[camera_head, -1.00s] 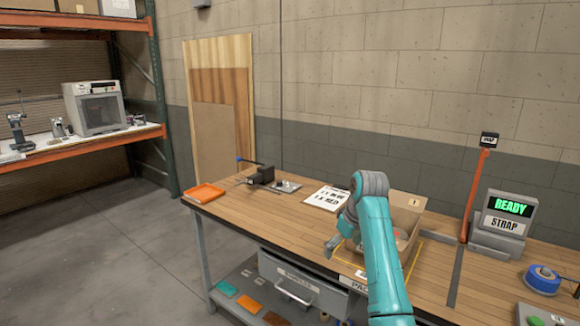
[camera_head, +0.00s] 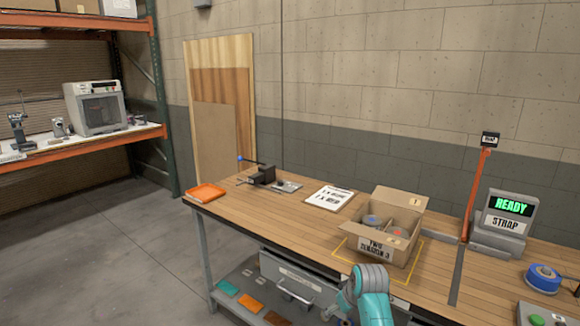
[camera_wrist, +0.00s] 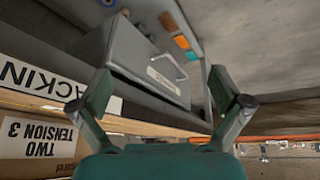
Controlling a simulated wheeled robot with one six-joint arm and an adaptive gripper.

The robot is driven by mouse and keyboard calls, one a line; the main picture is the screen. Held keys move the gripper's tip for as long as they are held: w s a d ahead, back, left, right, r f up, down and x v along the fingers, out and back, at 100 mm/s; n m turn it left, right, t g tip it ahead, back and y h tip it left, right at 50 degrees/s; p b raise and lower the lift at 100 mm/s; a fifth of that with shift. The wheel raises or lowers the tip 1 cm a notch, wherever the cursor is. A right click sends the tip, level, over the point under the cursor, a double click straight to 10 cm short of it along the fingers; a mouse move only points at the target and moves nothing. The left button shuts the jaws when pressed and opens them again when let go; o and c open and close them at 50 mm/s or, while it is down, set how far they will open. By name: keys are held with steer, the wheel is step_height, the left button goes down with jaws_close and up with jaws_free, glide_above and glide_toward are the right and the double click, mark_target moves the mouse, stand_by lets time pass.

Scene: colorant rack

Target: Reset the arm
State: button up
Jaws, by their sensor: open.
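My gripper is open and empty in the wrist view (camera_wrist: 165,105), with its two fingers spread apart. In the head view, my teal arm is low at the bottom, in front of the bench's front edge. The gripper end (camera_head: 332,312) shows only in small part there. An open cardboard box (camera_head: 375,246) stands on the wooden bench (camera_head: 290,218) inside a yellow outline, with a few round items in it. The box also shows at the left of the wrist view (camera_wrist: 38,135), its label upside down. My gripper is apart from the box.
A grey drawer unit (camera_head: 290,284) hangs under the bench top; it also shows in the wrist view (camera_wrist: 145,65). An orange tray (camera_head: 205,193), a black clamp-like tool (camera_head: 262,174) and a printed sheet (camera_head: 328,197) lie on the bench. The READY strap station (camera_head: 502,222) stands right.

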steer(key=s+d+f+m+t, duration=0.1)
steer(key=s+f+m+t, duration=0.1)
steer(key=s+f, duration=1.25)
steer(key=s+d+f+t+h, duration=0.1)
steer(key=s+f+t, duration=0.25)
steer(key=s, duration=1.25)
steer(key=s+r+m, duration=0.1)
steer(key=s+r, duration=0.1)
steer(key=s, duration=0.9)
steer(key=s+d+r+m+t, duration=0.1)
steer(key=s+r+t, duration=0.3)
steer(key=s+r, duration=1.6)
steer(key=shift+d+m+h, duration=0.15)
steer(key=shift+m+h, duration=0.15)
steer(key=shift+m, duration=0.1)
steer(key=shift+s+r, duration=0.1)
